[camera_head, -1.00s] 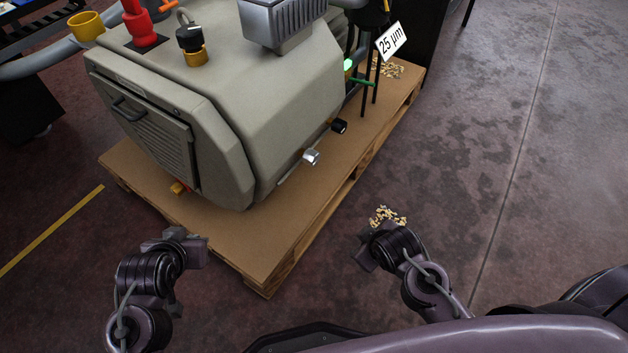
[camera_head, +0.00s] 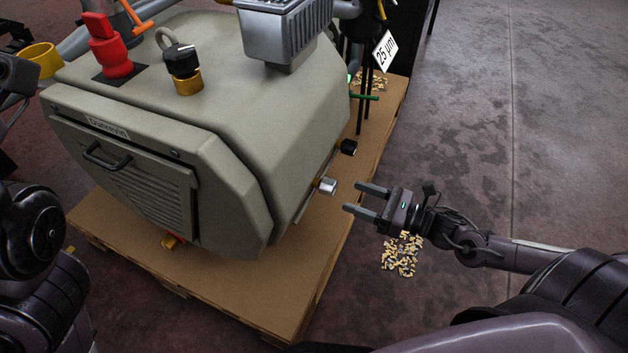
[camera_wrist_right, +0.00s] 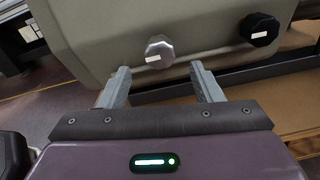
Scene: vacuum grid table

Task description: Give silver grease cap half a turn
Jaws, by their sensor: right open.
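The silver grease cap (camera_head: 327,186) sticks out from the lower right side of the grey-beige machine (camera_head: 190,110). It also shows in the right wrist view (camera_wrist_right: 160,50), faceted, with a pale label on its face. My right gripper (camera_head: 359,197) is open and empty, its two fingers pointing left at the cap, with a gap between. In the right wrist view the cap lies ahead of and between the open fingers (camera_wrist_right: 163,82), not touching them. A black cap (camera_head: 348,147) sits further along the same side. My left arm shows at the left edge, but its fingers are not visible.
The machine stands on a wooden pallet (camera_head: 225,296). Wood-coloured chips (camera_head: 402,255) lie on the floor below my right gripper. A "25 µm" sign (camera_head: 384,51) and thin posts stand behind. The floor at right is clear.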

